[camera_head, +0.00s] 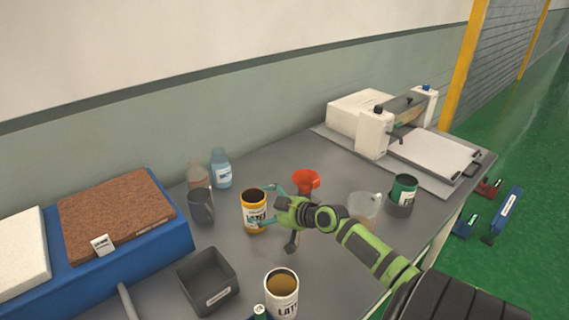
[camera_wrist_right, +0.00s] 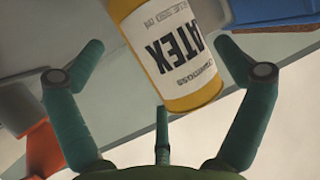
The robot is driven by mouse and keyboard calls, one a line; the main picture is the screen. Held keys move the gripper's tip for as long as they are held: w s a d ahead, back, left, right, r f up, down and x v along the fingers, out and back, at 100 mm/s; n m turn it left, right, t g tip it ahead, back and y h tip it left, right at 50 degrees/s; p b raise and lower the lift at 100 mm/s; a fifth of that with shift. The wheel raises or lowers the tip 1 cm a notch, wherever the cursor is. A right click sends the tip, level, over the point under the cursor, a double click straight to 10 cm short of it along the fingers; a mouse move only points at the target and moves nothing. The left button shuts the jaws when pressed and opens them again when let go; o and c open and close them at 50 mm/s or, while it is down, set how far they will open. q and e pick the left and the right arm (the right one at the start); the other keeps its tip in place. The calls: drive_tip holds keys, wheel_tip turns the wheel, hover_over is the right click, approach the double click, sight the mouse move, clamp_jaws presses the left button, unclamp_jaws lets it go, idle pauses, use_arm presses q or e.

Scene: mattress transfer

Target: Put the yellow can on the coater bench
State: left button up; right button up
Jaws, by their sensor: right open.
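The yellow can (camera_head: 252,213), with a white label and dark contents, stands upright on a grey bench (camera_head: 285,170). A coater-like machine (camera_head: 374,132) with a flat plate sits at the bench's far right end. My right gripper (camera_head: 268,206) reaches in from the right, its fingers open at the can's right side. My left gripper is not in view.
A grey mug (camera_head: 201,206) and bottles (camera_head: 221,168) stand left of the can. An orange-red funnel (camera_head: 306,180), clear jug (camera_head: 364,206) and green can (camera_head: 404,188) are right. A grey tray (camera_head: 207,282) and white-labelled can (camera_head: 282,292) are in front.

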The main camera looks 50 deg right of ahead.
drive_tip(key=b+v, duration=0.1)
drive_tip(key=v, duration=0.8)
drive_tip(key=shift+r, duration=0.1)
